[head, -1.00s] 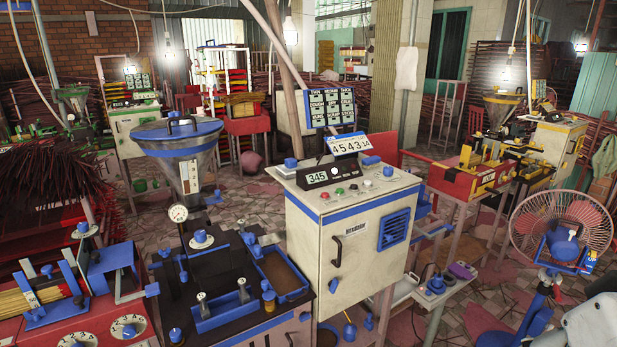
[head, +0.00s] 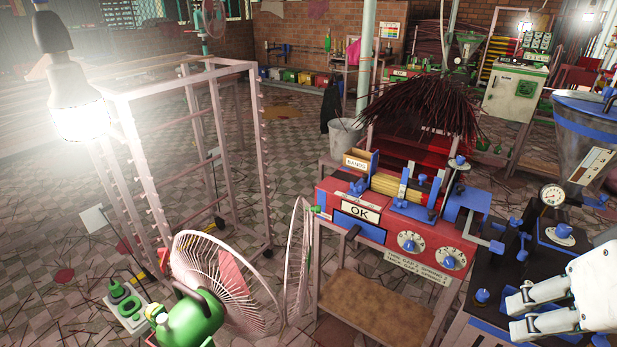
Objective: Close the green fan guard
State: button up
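The fan with the green motor housing (head: 203,318) stands at the bottom left of the head view, seen from behind and the side. Its rear wire cage (head: 225,275) is pale. The front wire guard (head: 298,262) stands apart from the rear cage like a swung-open door, seen nearly edge-on. A small green knob (head: 316,210) sits at its upper right edge. My gripper (head: 512,315) is at the lower right, well away from the fan. Its pale fingers point left with a gap between them, and nothing shows in it.
A red machine (head: 340,225) with blue parts and dials stands between the fan and my gripper. A dark machine bench (head: 475,325) lies beside my gripper. A pale metal rack (head: 190,150) stands behind the fan. Tiled floor is open further back.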

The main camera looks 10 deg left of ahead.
aim_at(307, 222)
jog(key=i+l+u, duration=0.2)
jog(key=u, duration=0.2)
jog(key=i+l+u, duration=0.1)
jog(key=l+u, duration=0.3)
jog(key=i+l+u, duration=0.1)
jog(key=l+u, duration=0.35)
jog(key=i+z, duration=0.2)
